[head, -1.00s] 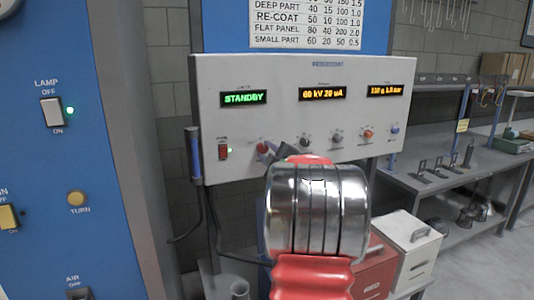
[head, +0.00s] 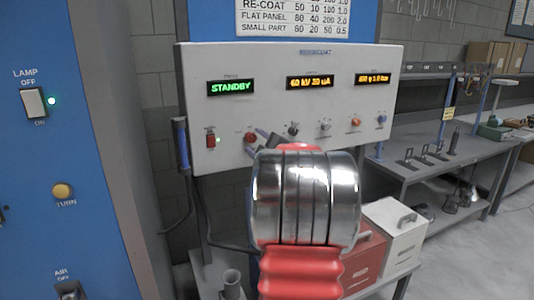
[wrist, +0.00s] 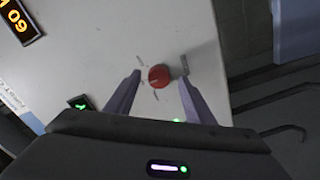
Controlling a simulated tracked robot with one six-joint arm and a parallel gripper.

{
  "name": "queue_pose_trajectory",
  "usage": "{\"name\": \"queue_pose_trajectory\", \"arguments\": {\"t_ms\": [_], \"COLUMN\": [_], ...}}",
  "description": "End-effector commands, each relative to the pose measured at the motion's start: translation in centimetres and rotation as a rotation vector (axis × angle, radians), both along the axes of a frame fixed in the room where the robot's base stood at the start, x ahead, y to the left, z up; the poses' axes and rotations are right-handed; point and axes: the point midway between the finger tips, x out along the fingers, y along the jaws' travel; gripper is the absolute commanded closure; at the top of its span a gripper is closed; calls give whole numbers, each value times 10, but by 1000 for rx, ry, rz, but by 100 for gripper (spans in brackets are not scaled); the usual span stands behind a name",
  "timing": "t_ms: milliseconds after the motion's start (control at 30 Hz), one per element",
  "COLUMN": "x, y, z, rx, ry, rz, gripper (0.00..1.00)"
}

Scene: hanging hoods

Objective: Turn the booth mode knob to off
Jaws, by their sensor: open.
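A round red knob (head: 250,137) sits on the lower left of the pale control panel (head: 290,65). Its label is too small to read, so I cannot confirm that it is the booth mode knob. In the wrist view the red knob (wrist: 159,76) lies between my gripper's two fingers, with short marks around it on the panel. My gripper (wrist: 158,72) is open, with one finger on each side of the knob and apart from it. In the head view my gripper (head: 259,141) is partly hidden behind my arm. The panel's green display (head: 230,87) reads STANDBY.
A black knob (head: 293,129) and several others run to the right. A blue-handled tool (head: 182,143) hangs at the panel's left edge. A grey workbench (head: 430,165) stands to the right.

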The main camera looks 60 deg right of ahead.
Motion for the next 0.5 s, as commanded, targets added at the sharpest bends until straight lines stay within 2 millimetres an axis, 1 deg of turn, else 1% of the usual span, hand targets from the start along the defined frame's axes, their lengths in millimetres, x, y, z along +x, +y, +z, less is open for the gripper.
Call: {"name": "queue_pose_trajectory", "arguments": {"t_ms": [500], "x": [-69], "y": [41], "z": [0], "rx": [-1], "ry": [0], "rz": [-1], "gripper": [51]}}
